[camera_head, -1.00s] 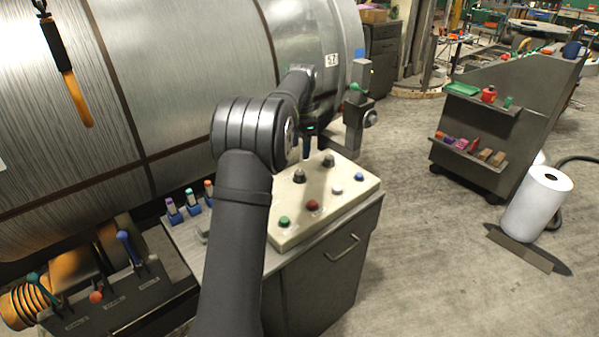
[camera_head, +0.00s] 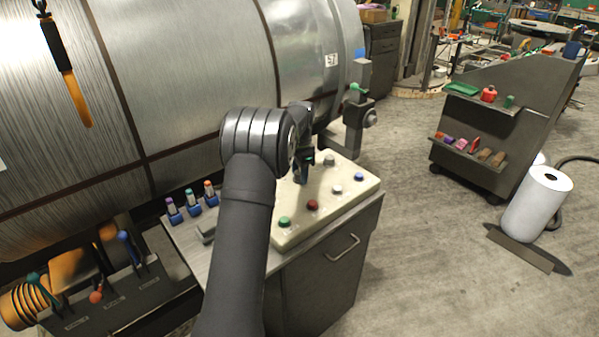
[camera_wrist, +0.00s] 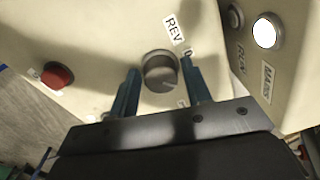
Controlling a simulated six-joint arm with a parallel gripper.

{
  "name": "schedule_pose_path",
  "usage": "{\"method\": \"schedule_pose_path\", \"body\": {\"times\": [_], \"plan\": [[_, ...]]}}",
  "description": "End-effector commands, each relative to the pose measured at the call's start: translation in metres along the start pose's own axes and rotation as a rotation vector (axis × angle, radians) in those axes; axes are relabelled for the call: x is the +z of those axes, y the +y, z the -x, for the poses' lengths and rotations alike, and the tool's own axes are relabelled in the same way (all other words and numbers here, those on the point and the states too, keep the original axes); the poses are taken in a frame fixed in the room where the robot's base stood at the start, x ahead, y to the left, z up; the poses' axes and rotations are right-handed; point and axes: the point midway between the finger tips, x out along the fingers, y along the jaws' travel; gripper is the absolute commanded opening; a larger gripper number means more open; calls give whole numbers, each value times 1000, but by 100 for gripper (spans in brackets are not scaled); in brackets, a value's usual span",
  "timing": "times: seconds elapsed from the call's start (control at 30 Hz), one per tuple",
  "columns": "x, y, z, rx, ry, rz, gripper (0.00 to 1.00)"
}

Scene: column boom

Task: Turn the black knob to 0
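The black knob (camera_wrist: 160,74), dark grey and round, sits on the cream panel in the wrist view. A "REV" label and a "0" label are just beyond it, up and to the right; another label below it is mostly covered. My gripper (camera_wrist: 160,67) is open, with one blue finger on each side of the knob and a gap to each finger. I cannot tell how far down the fingers reach. In the head view my gripper (camera_head: 302,175) points down over the panel (camera_head: 325,205) and hides this knob.
The panel also bears green (camera_head: 285,222), red (camera_head: 312,205), white (camera_head: 336,189) and blue (camera_head: 359,177) buttons. A bracket post (camera_head: 357,110) rises behind the panel, near the large metal drum (camera_head: 200,70).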

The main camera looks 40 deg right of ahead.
Motion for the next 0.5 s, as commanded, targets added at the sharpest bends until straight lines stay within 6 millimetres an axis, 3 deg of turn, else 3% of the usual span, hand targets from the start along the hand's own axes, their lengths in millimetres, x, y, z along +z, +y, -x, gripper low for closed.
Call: {"method": "schedule_pose_path", "body": {"times": [0.03,0.17,0.5], "plan": [[0,0,0,0,0,0,34],[0,0,0,0,0,0,11],[0,0,0,0,-2,49,11]]}}
